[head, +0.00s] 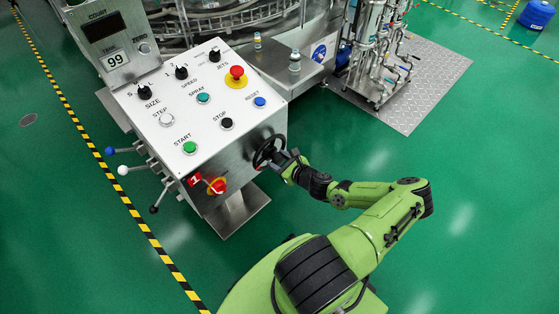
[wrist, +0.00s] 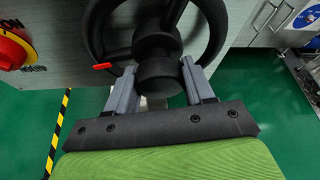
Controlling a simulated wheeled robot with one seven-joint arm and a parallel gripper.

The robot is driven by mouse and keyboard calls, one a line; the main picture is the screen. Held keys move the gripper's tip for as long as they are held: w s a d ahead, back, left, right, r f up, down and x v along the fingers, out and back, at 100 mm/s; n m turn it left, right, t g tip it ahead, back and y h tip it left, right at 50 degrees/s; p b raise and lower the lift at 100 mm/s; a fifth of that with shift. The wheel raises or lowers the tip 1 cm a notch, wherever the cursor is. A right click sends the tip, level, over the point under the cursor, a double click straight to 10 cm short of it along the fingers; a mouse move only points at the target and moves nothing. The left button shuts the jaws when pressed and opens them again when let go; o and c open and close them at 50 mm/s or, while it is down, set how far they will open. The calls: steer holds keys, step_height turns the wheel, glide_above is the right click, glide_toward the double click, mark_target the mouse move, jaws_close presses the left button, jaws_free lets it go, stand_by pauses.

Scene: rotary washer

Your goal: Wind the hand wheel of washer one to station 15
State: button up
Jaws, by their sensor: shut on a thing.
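The black hand wheel (head: 267,152) is on the right side of the control box's front face, and it also shows in the wrist view (wrist: 97,30). My gripper (wrist: 155,85) is shut on the wheel's black hub knob (wrist: 157,62), with one grey finger on each side of it. In the head view my gripper (head: 285,160) reaches the wheel from the right. A red pointer (wrist: 102,66) shows at the left of the hub. The station marks are not readable. The display under COUNT (head: 104,27) looks dark, and a plate below it reads 99.
The control box (head: 190,100) carries knobs, coloured buttons and a red emergency stop (head: 237,72). A red rotary switch (head: 217,186) is left of the wheel. Levers (head: 122,170) stick out at its left. Green floor (head: 470,190) is open to the right.

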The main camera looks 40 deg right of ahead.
jaws_close()
steer(key=shift+r+y+p, duration=0.2)
steer(key=shift+y+p, duration=0.1)
steer(key=shift+p, duration=0.5)
steer(key=shift+f+m+p, duration=0.1)
steer(key=shift+m+p, duration=0.3)
steer(key=shift+m, duration=0.2)
steer(key=o, duration=1.3)
jaws_free()
steer(key=p+v, duration=0.1)
steer(key=v, duration=0.4)
steer(key=p+v, duration=0.1)
steer(key=v, duration=0.4)
steer(key=p+v, duration=0.1)
steer(key=v, duration=0.4)
steer(key=shift+s+d+p, duration=0.25)
steer(key=shift+s+p, duration=0.1)
steer(key=shift+p, duration=0.05)
